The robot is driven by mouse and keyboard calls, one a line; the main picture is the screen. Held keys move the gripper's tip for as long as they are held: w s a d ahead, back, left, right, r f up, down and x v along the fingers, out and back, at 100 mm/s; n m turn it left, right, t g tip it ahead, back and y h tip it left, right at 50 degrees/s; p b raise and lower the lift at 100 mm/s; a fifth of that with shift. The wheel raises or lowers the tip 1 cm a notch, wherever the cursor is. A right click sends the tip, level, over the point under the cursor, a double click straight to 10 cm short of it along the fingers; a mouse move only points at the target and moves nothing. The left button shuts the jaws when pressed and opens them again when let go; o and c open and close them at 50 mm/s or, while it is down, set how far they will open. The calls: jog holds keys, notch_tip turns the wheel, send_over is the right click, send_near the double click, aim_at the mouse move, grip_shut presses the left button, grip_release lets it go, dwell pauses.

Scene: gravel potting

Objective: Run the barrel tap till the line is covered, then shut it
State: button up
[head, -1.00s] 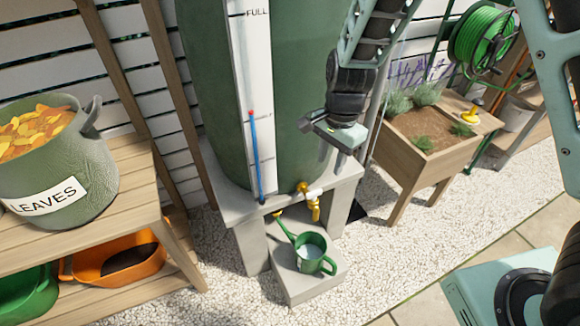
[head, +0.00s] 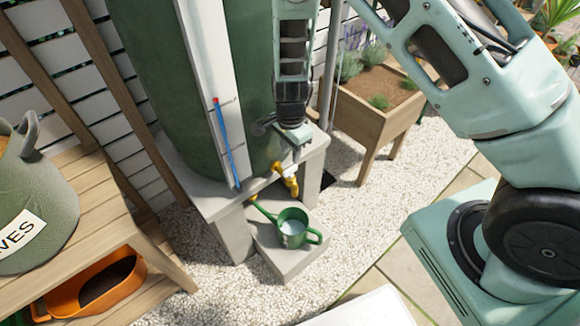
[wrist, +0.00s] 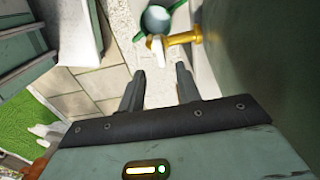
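The green barrel (head: 183,130) stands on a grey block stand. A pale gauge strip with a blue column (head: 227,150) and a red top runs down its front. The brass tap (head: 290,182) sticks out low on the barrel; its white handle (wrist: 157,46) shows in the wrist view, just beyond my fingertips. Below it, the green watering can (head: 311,236) stands upright on a low block, with pale water inside. No line in it can be made out. My gripper (wrist: 159,82) is open and empty, pointing down, close above the tap in the head view (head: 297,150).
A wooden bench (head: 109,212) with a leaves pot (head: 45,215) and an orange tub (head: 95,290) is at left. A wooden planter (head: 372,108) stands behind the tap to the right. Pale gravel (head: 355,215) around the low block is clear.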

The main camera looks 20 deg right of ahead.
aim_at(290, 169)
notch_tip(290, 169, down, 7)
jog(key=shift+r, duration=0.1)
dwell(0.3)
grip_shut()
